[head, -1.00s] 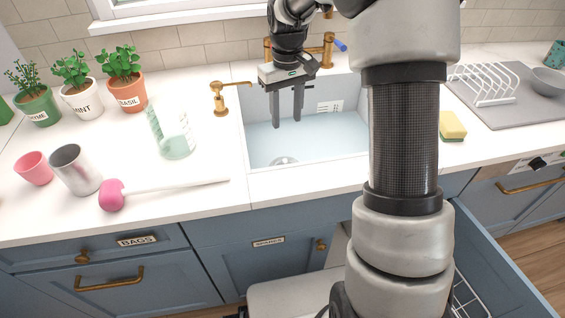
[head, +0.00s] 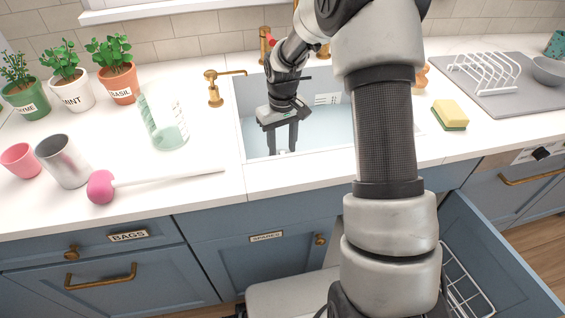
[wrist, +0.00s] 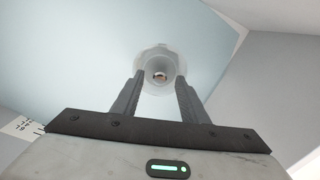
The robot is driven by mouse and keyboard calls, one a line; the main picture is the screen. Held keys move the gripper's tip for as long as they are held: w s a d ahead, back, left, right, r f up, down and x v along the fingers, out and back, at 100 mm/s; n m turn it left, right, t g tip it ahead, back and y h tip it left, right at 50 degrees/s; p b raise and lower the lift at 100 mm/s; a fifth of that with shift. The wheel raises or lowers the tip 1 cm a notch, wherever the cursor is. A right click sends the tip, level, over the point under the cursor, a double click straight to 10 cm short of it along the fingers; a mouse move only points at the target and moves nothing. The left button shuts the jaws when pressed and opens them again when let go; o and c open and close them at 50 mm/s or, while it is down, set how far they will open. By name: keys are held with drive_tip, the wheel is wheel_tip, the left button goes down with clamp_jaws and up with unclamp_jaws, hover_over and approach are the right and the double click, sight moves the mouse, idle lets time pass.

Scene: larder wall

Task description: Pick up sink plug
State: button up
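The sink plug (wrist: 160,66) shows in the wrist view as a round, pale, translucent piece with a small metallic centre, on the pale blue sink floor. I cannot tell the plug's own edge from the drain around it. My gripper (wrist: 160,84) is open, with its fingers apart and their tips at the left and right of the plug's near part. No contact is visible. In the head view my gripper (head: 283,151) points down inside the sink (head: 325,135), near its front left. There the plug is hidden behind my fingers and the sink's front edge.
A brass soap dispenser (head: 214,90) and glass beaker (head: 163,118) stand left of the sink. A pink-headed tool (head: 103,187) lies on the counter. A sponge (head: 450,114) and dish rack (head: 480,75) are to the right. Sink walls surround my gripper closely.

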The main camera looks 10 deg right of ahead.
drive_tip(key=shift+f, duration=0.7)
drive_tip(key=shift+c, duration=0.4)
clamp_jaws()
drive_tip(key=shift+r, duration=0.15)
